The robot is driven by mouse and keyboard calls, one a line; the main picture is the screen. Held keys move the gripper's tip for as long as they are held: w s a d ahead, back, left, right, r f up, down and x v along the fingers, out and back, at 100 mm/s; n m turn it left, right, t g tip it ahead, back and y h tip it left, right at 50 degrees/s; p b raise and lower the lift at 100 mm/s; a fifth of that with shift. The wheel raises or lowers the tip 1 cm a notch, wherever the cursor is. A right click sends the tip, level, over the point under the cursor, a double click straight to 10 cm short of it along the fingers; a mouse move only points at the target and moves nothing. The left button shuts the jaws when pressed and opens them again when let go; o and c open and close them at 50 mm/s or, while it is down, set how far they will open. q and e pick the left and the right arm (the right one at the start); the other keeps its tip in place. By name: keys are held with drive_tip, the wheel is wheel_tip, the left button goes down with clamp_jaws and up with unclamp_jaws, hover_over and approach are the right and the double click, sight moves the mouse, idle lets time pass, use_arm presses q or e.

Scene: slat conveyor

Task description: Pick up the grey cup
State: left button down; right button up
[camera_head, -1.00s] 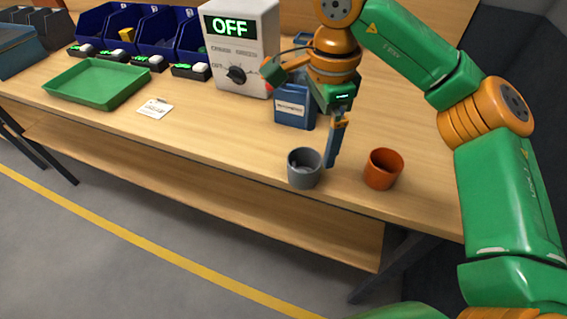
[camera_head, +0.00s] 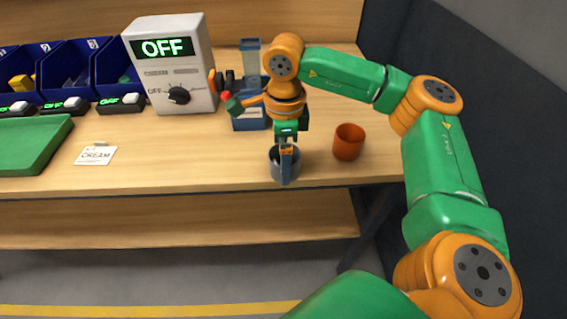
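The grey cup (camera_head: 275,167) stands upright near the front edge of the wooden table. My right gripper (camera_head: 286,164) points down at it. One blue-grey finger hangs in front of the cup and covers its middle. The other finger cannot be made out, so whether the fingers touch or grip the cup is not clear. My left gripper is not in view.
An orange cup (camera_head: 348,142) stands just to the right of the grey cup. Behind my wrist is a blue container (camera_head: 248,122), and further left a white control box (camera_head: 172,65) reading OFF. A green tray (camera_head: 52,140) and a CREAM card (camera_head: 96,155) lie left.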

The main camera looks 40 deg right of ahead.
drive_tip(key=c, duration=1.3)
drive_tip(key=shift+r, duration=0.1)
